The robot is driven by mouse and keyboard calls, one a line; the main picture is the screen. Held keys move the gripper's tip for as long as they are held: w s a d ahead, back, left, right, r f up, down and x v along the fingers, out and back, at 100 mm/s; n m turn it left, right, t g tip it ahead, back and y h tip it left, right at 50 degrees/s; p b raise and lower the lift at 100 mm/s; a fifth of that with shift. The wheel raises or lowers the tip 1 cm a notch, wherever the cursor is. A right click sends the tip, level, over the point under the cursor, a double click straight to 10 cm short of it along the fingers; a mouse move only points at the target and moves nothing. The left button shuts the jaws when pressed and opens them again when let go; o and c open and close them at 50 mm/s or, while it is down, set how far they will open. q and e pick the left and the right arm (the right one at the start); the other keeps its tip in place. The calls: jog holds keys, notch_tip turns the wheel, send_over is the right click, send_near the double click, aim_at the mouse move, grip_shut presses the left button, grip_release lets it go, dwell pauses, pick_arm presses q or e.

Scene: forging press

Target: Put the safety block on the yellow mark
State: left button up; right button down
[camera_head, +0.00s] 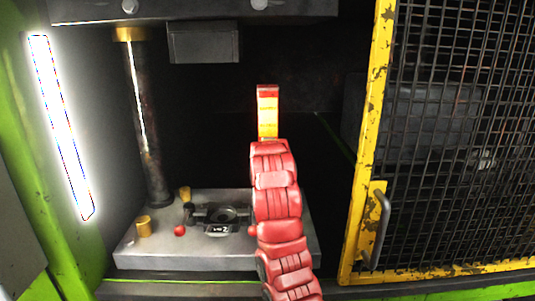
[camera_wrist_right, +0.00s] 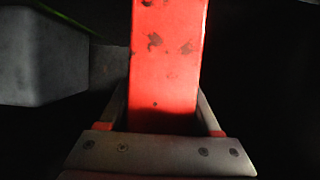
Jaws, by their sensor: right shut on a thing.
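The safety block is a tall upright bar, red at its top and orange-yellow below, standing up beyond my red right arm in the head view (camera_head: 267,112). In the right wrist view its red, chipped face (camera_wrist_right: 165,60) fills the space between my fingers. My right gripper (camera_wrist_right: 163,118) is shut on the block. In the head view my arm hides the gripper and the block's lower end. I cannot make out the yellow mark; my arm covers part of the press bed (camera_head: 150,257). My left gripper is in neither view.
A dark column (camera_head: 145,120) stands at the bed's left, under the upper press head (camera_head: 200,8). A brass cylinder (camera_head: 143,227), a red knob (camera_head: 180,231) and a round die (camera_head: 226,213) sit on the bed. A yellow-framed mesh door (camera_head: 362,150) stands at right.

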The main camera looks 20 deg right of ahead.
jog(key=shift+c, duration=1.8)
grip_release()
jog(key=shift+r, duration=0.15)
jog(key=o, duration=0.4)
jog(key=shift+s, duration=0.1)
jog(key=shift+c, duration=0.2)
